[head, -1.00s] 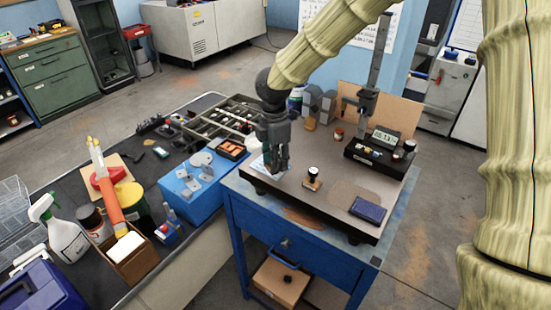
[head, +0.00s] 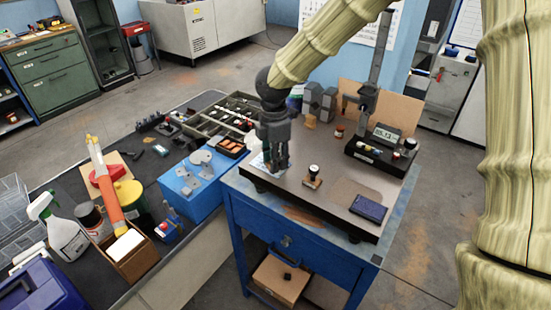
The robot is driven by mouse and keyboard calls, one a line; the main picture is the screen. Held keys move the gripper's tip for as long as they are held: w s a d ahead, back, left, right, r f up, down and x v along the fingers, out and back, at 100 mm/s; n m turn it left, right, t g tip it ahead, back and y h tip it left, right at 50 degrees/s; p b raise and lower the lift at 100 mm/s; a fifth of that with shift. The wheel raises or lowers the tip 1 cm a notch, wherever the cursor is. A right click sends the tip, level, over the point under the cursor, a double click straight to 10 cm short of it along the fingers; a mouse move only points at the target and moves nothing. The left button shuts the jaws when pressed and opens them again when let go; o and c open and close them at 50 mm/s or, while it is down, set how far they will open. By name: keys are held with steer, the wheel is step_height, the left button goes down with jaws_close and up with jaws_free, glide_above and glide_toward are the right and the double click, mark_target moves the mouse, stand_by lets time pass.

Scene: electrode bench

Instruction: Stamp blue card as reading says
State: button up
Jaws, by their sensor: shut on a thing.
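My gripper (head: 276,162) points down over the left front part of the grey plate (head: 335,205) on the blue bench. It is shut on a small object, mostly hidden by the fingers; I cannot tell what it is. A stamp (head: 313,174) with a dark knob and wooden base stands upright to the right. A dark blue ink pad (head: 368,207) lies near the plate's right front. The gauge display (head: 385,134) shows digits too small to read surely.
A gauge stand (head: 372,75) rises at the back of the plate. Grey blocks (head: 319,102) and a small jar (head: 339,131) stand at the back. A blue box (head: 190,185) is left on the dark table. The plate's middle is mostly clear.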

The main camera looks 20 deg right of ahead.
steer(key=shift+f, duration=0.55)
stand_by(1.6)
steer(key=shift+r, duration=0.1)
steer(key=shift+r+p, duration=2.5)
steer(key=shift+r, duration=0.95)
